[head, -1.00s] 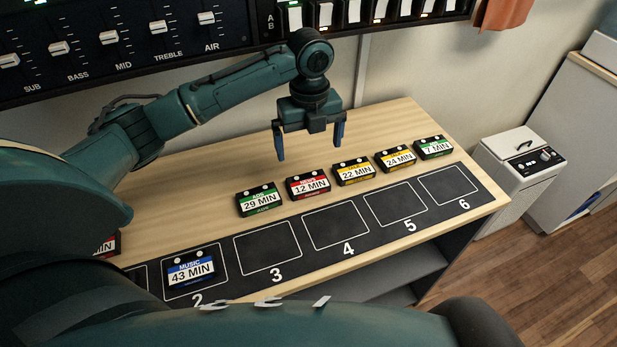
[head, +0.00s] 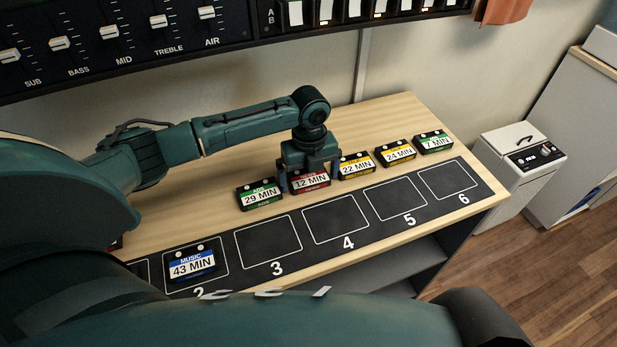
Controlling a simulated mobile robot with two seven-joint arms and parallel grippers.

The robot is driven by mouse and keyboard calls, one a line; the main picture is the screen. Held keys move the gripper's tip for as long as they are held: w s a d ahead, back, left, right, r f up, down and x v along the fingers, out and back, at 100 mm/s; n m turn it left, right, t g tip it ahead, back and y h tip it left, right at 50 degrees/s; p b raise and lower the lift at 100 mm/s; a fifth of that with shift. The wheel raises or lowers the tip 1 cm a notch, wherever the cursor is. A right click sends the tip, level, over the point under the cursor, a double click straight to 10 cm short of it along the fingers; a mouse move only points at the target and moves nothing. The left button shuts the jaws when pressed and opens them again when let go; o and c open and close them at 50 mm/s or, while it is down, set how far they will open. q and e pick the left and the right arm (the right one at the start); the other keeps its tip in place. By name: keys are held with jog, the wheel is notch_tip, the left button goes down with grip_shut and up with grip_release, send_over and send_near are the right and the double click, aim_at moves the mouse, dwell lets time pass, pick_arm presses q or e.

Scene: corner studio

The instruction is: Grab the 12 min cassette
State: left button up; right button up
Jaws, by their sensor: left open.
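The 12 MIN cassette (head: 310,183) has a red and white label and lies on the wooden table in a row of cassettes. My left gripper (head: 310,178) is lowered right over it, with its fingers open at either side of the cassette. The gripper covers the cassette's upper part, and I cannot tell whether the fingers touch it. The green 29 MIN cassette (head: 260,195) is just left of it and the yellow 22 MIN cassette (head: 357,166) just right. My right gripper is not in view.
A yellow 24 MIN cassette (head: 396,153) and a green 7 MIN cassette (head: 433,142) continue the row. A blue 43 MIN cassette (head: 192,266) sits in slot 2 of the black strip (head: 300,243). Slots 3 to 6 are empty. A mixer panel stands behind.

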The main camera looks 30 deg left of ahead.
pick_arm(q)
jog(key=c, duration=0.9)
jog(key=shift+r, duration=0.2)
